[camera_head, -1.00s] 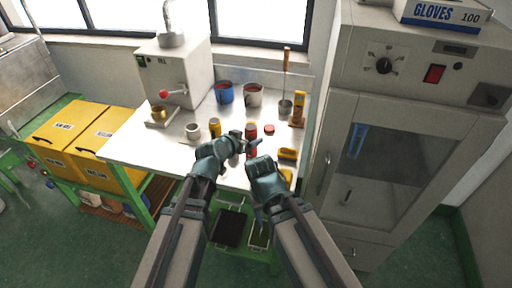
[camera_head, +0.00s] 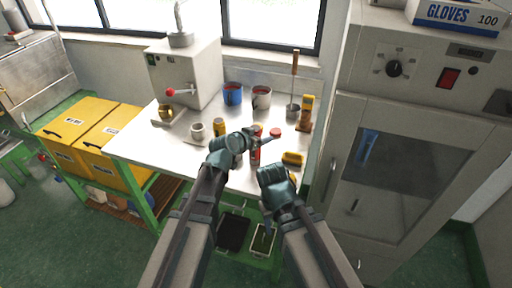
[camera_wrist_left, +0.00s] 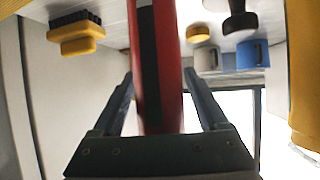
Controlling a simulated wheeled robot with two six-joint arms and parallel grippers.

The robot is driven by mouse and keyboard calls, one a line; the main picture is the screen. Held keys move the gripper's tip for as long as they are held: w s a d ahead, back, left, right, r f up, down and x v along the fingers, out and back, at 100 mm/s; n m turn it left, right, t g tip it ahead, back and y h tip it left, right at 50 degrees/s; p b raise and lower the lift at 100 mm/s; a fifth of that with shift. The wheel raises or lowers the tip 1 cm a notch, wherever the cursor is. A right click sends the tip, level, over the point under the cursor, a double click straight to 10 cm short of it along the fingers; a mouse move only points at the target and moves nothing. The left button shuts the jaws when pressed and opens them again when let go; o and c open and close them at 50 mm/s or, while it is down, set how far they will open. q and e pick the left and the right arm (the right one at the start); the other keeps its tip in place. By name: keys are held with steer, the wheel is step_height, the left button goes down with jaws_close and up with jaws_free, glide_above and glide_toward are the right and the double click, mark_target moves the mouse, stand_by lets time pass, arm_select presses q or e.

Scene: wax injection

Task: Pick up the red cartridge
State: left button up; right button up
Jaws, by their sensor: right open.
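The red cartridge (camera_head: 256,154) stands upright on the white table, partly hidden by my left gripper in the head view. My left gripper (camera_head: 255,140) reaches across to it from the left. In the left wrist view the red cartridge (camera_wrist_left: 168,70), with a dark stripe, sits between the two fingers of my left gripper (camera_wrist_left: 160,98). The fingers are apart, with a gap visible on each side of it. My right gripper (camera_head: 270,172) is lower, near the table's front edge, open and empty.
A yellow cartridge (camera_head: 220,128) stands left of the red one. Blue (camera_head: 233,94) and white (camera_head: 262,97) mugs stand farther back. A cabinet (camera_head: 390,180) borders the right.

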arm_select(q)
jaws_close()
stand_by(0.3)
